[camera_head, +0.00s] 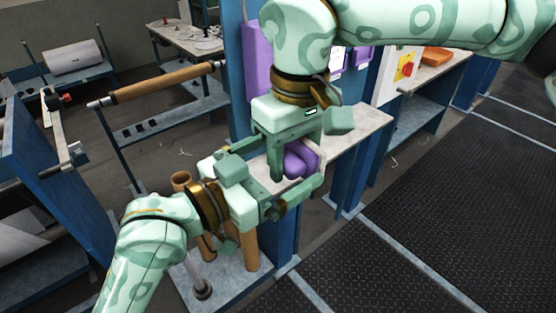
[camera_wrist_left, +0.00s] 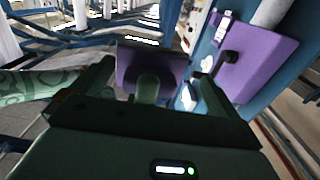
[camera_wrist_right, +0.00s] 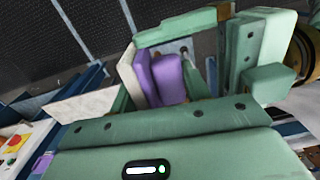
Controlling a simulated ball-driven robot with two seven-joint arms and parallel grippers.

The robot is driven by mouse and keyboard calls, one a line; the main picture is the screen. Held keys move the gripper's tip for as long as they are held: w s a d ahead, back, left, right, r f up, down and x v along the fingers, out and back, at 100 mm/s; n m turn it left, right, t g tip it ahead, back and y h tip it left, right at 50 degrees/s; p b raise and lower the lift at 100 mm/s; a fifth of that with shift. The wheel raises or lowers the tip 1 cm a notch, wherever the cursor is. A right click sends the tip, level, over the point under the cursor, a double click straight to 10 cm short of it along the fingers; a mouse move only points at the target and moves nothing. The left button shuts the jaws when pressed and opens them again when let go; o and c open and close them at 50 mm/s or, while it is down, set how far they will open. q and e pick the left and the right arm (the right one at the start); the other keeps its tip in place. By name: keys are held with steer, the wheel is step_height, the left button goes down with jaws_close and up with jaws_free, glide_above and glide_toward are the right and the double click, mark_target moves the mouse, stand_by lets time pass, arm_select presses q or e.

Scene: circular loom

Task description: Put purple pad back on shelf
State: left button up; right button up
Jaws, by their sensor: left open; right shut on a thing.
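The purple pad (camera_head: 299,157) is a small block with a pale layer along one side, seen beside the purple in the right wrist view (camera_wrist_right: 168,77). My right gripper (camera_head: 283,168) points down from above and is shut on it. My left gripper (camera_head: 275,170) comes in from the lower left and is open, its fingers on either side of the pad. In the left wrist view the pad's flat purple face (camera_wrist_left: 130,62) shows between the open left fingers; I cannot tell if they touch it. A pale shelf (camera_head: 357,130) lies just behind and right of the grippers.
A blue post (camera_head: 243,75) carries a larger purple panel (camera_head: 257,62); a purple panel also shows in the left wrist view (camera_wrist_left: 262,62). Brown tubes (camera_head: 251,252) stand below the left gripper. A brown roller (camera_head: 160,84) is at left. Dark floor mats (camera_head: 460,180) lie clear at right.

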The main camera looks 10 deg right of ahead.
steer(key=shift+s+a, duration=0.1)
arm_select(q)
steer(key=c, duration=1)
arm_select(e)
steer(key=shift+o, duration=0.2)
arm_select(q)
steer(key=shift+w+a, duration=0.1)
steer(key=shift+w, duration=0.05)
steer(key=shift+c, duration=0.3)
arm_select(e)
steer(key=shift+s, duration=0.15)
arm_select(q)
steer(key=shift+c, duration=0.4)
arm_select(e)
steer(key=o, duration=1.1)
steer(key=shift+o, duration=0.8)
